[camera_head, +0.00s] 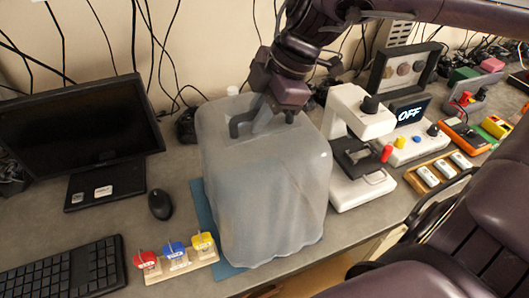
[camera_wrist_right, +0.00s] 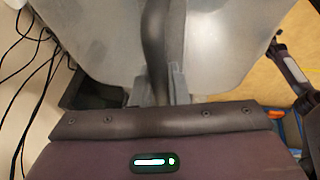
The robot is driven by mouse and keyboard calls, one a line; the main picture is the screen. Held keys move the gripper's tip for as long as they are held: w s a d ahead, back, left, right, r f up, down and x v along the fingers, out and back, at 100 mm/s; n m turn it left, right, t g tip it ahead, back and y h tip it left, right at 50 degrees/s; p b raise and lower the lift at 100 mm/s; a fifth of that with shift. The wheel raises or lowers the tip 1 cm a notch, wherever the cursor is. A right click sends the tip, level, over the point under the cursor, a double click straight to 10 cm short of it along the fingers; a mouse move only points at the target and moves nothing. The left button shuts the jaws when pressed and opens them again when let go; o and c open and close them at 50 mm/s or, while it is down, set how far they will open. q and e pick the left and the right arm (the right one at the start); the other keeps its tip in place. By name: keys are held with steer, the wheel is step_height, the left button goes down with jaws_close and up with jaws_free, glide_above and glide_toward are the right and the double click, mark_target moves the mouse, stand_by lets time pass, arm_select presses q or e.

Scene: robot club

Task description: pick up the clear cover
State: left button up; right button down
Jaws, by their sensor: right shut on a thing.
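The clear cover (camera_head: 262,190) is a large translucent box-shaped hood with a dark handle (camera_head: 245,118) on top. It stands in the middle of the desk in the head view, over or partly on a blue mat (camera_head: 205,205). My right gripper (camera_head: 265,112) is at the top of the cover, shut on the handle. In the right wrist view the dark handle (camera_wrist_right: 156,50) runs down into the jaws, with the cover (camera_wrist_right: 105,35) behind it. What is under the cover is hidden. I cannot tell whether the cover's bottom touches the mat. My left gripper is not in view.
A monitor (camera_head: 75,125), mouse (camera_head: 160,204) and keyboard (camera_head: 65,275) are on the left. A wooden rack with red, blue and yellow pieces (camera_head: 180,265) sits close in front. A white microscope-like device (camera_head: 350,130) stands close on the right.

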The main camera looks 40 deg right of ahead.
steer(key=shift+r, duration=0.2)
steer(key=shift+r, duration=0.25)
step_height(320, 180, up, 27)
steer(key=p, duration=0.4)
steer(key=shift+r, duration=0.1)
